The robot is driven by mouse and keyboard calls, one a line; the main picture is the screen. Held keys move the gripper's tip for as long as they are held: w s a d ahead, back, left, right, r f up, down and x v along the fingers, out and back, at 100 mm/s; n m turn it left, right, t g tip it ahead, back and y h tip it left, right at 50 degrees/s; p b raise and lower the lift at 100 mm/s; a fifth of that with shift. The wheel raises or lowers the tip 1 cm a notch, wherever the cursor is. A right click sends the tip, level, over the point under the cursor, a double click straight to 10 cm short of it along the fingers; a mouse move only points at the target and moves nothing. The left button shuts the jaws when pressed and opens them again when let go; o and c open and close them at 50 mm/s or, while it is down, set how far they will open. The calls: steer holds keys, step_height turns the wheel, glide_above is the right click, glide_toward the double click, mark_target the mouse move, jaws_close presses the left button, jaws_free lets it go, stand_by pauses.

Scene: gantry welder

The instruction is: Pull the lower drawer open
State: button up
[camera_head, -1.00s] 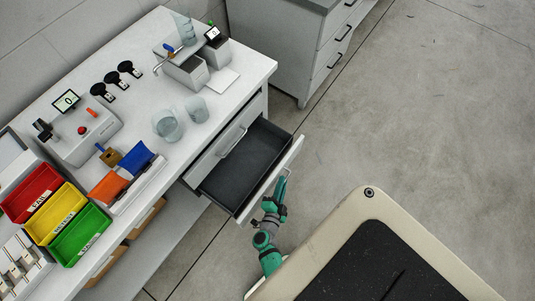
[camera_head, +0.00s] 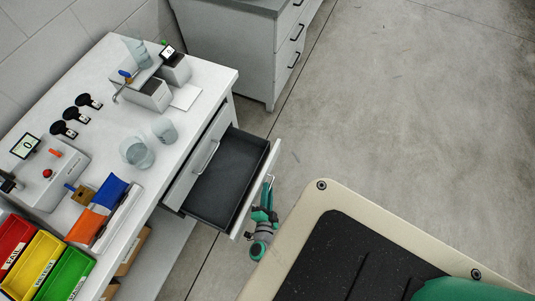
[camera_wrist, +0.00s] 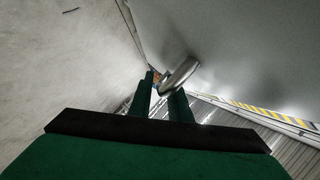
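The lower drawer is pulled well out of the white bench, and its dark, empty inside (camera_head: 228,178) shows in the head view. Its light front panel (camera_head: 256,190) stands away from the bench. My green gripper (camera_head: 266,198) is at the outer side of this front, at the drawer handle (camera_head: 269,187). In the wrist view, the metal handle (camera_wrist: 179,74) crosses at the tips of my two dark green fingers (camera_wrist: 160,88). The fingers are close together around it, though the exact contact is partly hidden. The upper drawer (camera_head: 200,165) is shut, with its own bar handle.
The bench top (camera_head: 185,100) holds clear beakers (camera_head: 137,152), a device with a red button (camera_head: 47,174) and coloured bins (camera_head: 40,262). A grey drawer cabinet (camera_head: 235,45) stands behind. The floor (camera_head: 400,110) to the right is clear.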

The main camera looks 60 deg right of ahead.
steer(key=v, duration=1)
steer(key=shift+s+a, duration=0.2)
steer(key=shift+a, duration=0.15)
steer(key=shift+r, duration=0.1)
steer(key=s+a+r+n+t+y, duration=0.1)
steer(key=a+r+n+t+y, duration=0.3)
steer(key=a+r+n+y, duration=0.3)
steer(key=s+a+r+n+t+y, duration=0.1)
steer(key=a+r+n+t+y, duration=0.3)
steer(key=a+r+n, duration=1.1)
step_height(320, 180, up, 7)
steer(key=n+y, duration=0.2)
steer(key=shift+y, duration=0.4)
steer(key=shift+s+d+r, duration=0.1)
steer(key=shift+s+r, duration=0.05)
steer(key=shift+s, duration=0.1)
